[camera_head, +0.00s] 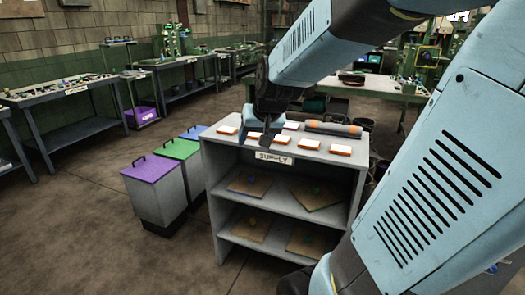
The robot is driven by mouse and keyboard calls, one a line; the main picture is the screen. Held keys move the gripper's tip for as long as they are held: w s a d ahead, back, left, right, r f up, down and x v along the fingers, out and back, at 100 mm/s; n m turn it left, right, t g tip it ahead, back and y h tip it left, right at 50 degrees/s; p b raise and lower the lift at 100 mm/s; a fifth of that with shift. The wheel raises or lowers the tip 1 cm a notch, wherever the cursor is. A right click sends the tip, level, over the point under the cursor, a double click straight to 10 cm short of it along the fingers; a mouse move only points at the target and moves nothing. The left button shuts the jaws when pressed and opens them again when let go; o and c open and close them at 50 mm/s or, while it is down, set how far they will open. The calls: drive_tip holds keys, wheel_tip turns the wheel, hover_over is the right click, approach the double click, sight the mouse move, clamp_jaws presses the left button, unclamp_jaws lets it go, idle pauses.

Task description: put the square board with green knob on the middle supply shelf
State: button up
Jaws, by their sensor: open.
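The grey supply shelf unit (211,165), labelled SUPPLY, stands in the middle of the view. Its middle shelf (280,205) holds two brown square boards, one at left (236,187) and one at right (330,199). The lower shelf (262,256) holds two more, at left (242,235) and right (298,248). Each board has a small knob. The lower left knob (252,221) looks green; the others look bluish, but they are too small and dark to be sure. My gripper (262,140) is open and dark, pointing down above the unit's top, with no board in it.
Several white-and-orange blocks (340,150) and a grey roll (334,129) lie on the unit's top near my gripper. Bins with purple (148,168), green (178,149) and blue (196,132) lids stand at its left. The floor at left is clear; my arm covers the right.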

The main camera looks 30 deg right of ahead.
drive_tip(key=s+a+r+n, duration=0.1)
drive_tip(key=s+a+r, duration=0.1)
drive_tip(key=s, duration=0.5)
drive_tip(key=s+a+r+n+g, duration=0.1)
drive_tip(key=s+a+r+n, duration=0.1)
drive_tip(key=s, duration=0.5)
drive_tip(key=shift+s+a, duration=0.25)
drive_tip(key=shift+a, duration=0.45)
drive_tip(key=shift+r, duration=0.1)
